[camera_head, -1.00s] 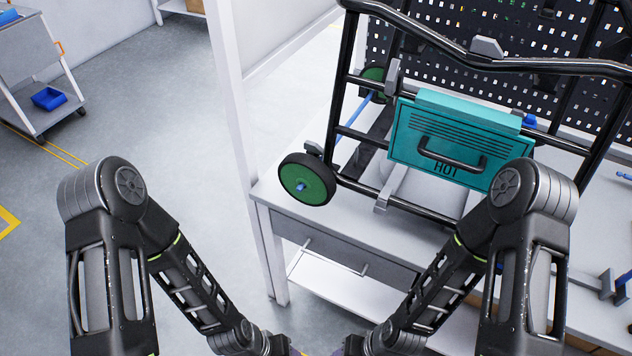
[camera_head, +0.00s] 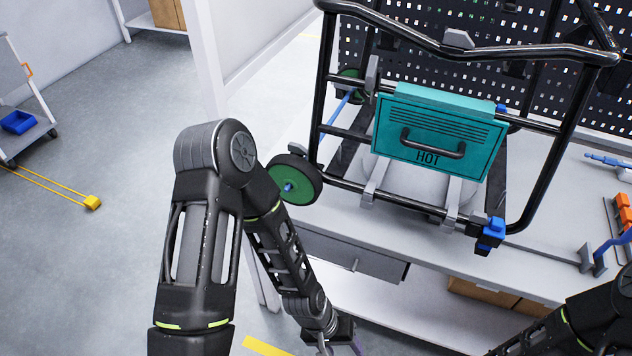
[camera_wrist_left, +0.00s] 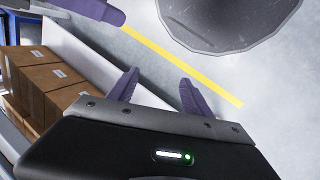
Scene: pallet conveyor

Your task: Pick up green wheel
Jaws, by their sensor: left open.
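A green wheel (camera_head: 302,181) with a black tyre and blue hub is on the lower left corner of a black tubular frame, at the table's edge. A second green wheel (camera_head: 350,92) is farther back, partly behind the frame. My left gripper (camera_wrist_left: 158,85) is open and empty in the left wrist view, its purple fingers over the floor. In the head view it is low at the bottom edge, below the table and the wheel. My right gripper is out of view; only its arm shows at bottom right.
The black frame (camera_head: 562,125) carries a teal HOT box (camera_head: 440,130) on a grey table (camera_head: 372,218). An open drawer (camera_head: 350,258) sticks out below the tabletop. Cardboard boxes (camera_wrist_left: 50,75) sit on a low shelf. Floor at left is mostly clear.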

